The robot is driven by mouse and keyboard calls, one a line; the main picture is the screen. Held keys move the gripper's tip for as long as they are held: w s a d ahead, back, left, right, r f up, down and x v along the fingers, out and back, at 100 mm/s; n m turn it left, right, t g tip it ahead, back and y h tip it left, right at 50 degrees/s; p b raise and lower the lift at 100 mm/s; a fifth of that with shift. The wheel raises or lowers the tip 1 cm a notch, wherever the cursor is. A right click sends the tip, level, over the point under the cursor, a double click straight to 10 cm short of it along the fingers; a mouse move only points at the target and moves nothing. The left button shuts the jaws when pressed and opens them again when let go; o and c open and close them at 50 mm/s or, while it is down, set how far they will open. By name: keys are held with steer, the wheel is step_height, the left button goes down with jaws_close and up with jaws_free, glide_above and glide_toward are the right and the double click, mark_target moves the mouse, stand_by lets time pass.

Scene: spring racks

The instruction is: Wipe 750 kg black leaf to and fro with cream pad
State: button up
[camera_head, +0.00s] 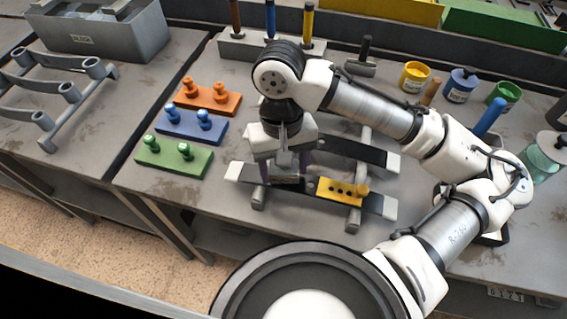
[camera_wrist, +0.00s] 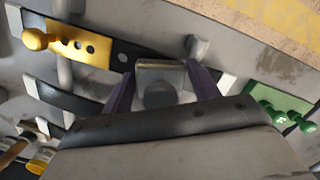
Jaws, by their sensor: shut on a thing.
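My gripper (camera_head: 286,167) points down over the front black leaf (camera_head: 325,193) of the rack. The pad lies on or just above the front leaf, left of a yellow block with holes (camera_head: 340,190); contact cannot be told. That leaf also shows in the wrist view (camera_wrist: 125,55). A second black leaf (camera_head: 355,151) lies behind it, partly hidden by my arm. No weight marking is readable on either leaf.
Orange (camera_head: 208,97), blue (camera_head: 190,125) and green (camera_head: 174,157) blocks with knobs stand left of the rack. Paint pots, including a yellow one (camera_head: 414,77), stand at the back right.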

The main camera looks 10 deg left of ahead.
steer(key=shift+r+p, duration=2.6)
steer(key=shift+r, duration=0.15)
steer(key=shift+f, duration=0.1)
steer(key=shift+r, duration=1.55)
